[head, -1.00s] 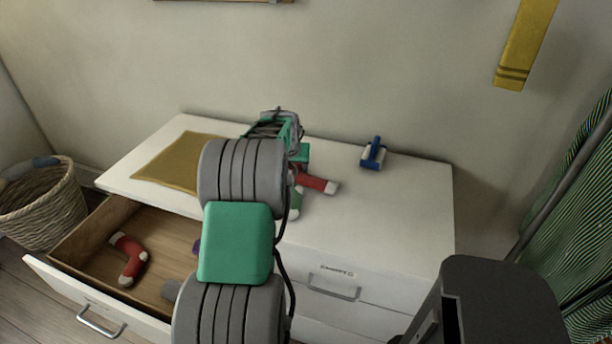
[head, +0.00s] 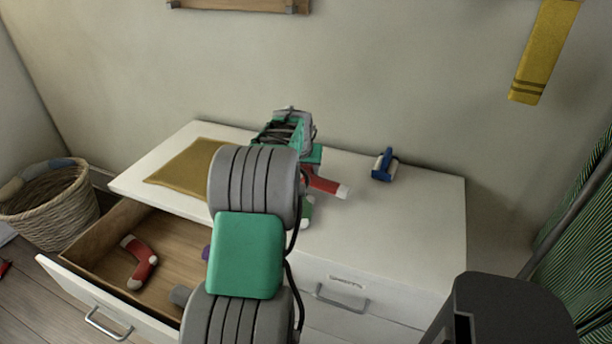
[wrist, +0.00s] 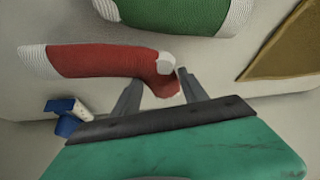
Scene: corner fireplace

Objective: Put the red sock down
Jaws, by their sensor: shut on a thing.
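The red sock (wrist: 100,61) with white cuff and patches is between the fingers of my gripper (wrist: 160,80) in the wrist view. My gripper is shut on its toe or heel end. In the head view the red sock (head: 326,186) shows at the dresser top (head: 400,215), to the right of my arm, which hides the fingers. I cannot tell whether the sock touches the top. A green sock (wrist: 180,12) with white ends lies beside it, and also shows partly in the head view (head: 307,211).
A mustard cloth (head: 185,168) lies on the top's left; a blue-and-white roller-like object (head: 384,166) stands at the back. The open drawer (head: 110,238) holds another red sock (head: 141,262). A wicker basket (head: 50,210) stands left. The top's right part is clear.

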